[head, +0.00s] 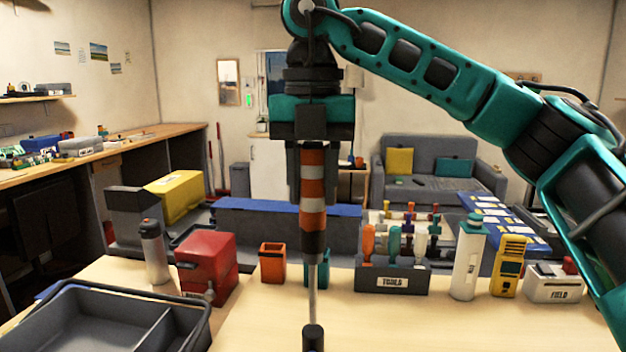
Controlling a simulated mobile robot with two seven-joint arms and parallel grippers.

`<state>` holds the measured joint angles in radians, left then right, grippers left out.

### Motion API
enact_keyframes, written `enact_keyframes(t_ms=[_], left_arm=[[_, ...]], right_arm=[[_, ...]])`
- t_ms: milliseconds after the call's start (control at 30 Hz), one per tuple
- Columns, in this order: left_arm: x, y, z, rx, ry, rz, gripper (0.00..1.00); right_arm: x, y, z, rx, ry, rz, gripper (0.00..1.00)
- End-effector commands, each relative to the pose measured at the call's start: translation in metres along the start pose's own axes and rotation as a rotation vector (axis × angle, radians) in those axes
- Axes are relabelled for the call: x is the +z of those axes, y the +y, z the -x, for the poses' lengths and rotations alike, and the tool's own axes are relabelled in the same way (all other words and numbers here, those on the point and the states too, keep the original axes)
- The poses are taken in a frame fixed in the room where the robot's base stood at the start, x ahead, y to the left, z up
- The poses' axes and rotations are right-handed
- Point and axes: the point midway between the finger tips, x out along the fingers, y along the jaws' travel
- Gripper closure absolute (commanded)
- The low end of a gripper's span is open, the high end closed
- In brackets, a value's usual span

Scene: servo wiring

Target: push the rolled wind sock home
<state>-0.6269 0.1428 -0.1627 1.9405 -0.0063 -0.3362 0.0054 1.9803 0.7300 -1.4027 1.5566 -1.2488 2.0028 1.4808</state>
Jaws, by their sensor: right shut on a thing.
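The rolled wind sock (313,218) is upright in the head view, banded orange and white with a dark lower end. My right gripper (312,196) points down and is shut on its upper part. A thin grey rod (312,292) runs straight below the sock to a black piece (313,338) at the bottom edge of the picture. The sock's dark end meets the top of the rod; I cannot tell whether it sits over the rod or only touches it. The sock's top is hidden in the gripper. My left gripper is not in view.
A grey divided tray (190,318) lies at the front left. Behind stand a grey bottle (154,250), red box (207,266), orange cup (272,262), TOOLS rack (392,281), white bottle (467,258), yellow meter (508,266) and FIELD box (553,284). The tabletop right of the rod is clear.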

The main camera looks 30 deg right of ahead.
Motion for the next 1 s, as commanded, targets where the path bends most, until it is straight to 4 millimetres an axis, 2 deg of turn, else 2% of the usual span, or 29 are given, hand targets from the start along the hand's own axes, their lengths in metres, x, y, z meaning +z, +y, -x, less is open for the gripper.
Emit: enact_keyframes(t_ms=[100,133,433,767,867,1000], left_arm=[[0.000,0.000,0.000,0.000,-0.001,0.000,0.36],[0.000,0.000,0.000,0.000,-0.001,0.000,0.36],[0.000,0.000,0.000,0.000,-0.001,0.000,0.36],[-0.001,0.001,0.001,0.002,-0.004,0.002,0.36],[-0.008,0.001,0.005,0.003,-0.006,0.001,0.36],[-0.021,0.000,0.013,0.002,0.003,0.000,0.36]], right_arm=[[0.000,0.000,0.000,0.000,0.000,0.000,0.96],[0.000,0.000,0.000,0.000,0.001,0.000,0.64],[0.000,0.000,0.000,0.000,0.001,0.000,0.36],[0.000,0.000,0.002,0.000,0.000,0.000,0.36],[0.000,0.000,0.019,0.002,-0.002,0.000,0.36],[0.000,0.000,0.052,0.001,-0.005,-0.002,0.36]])
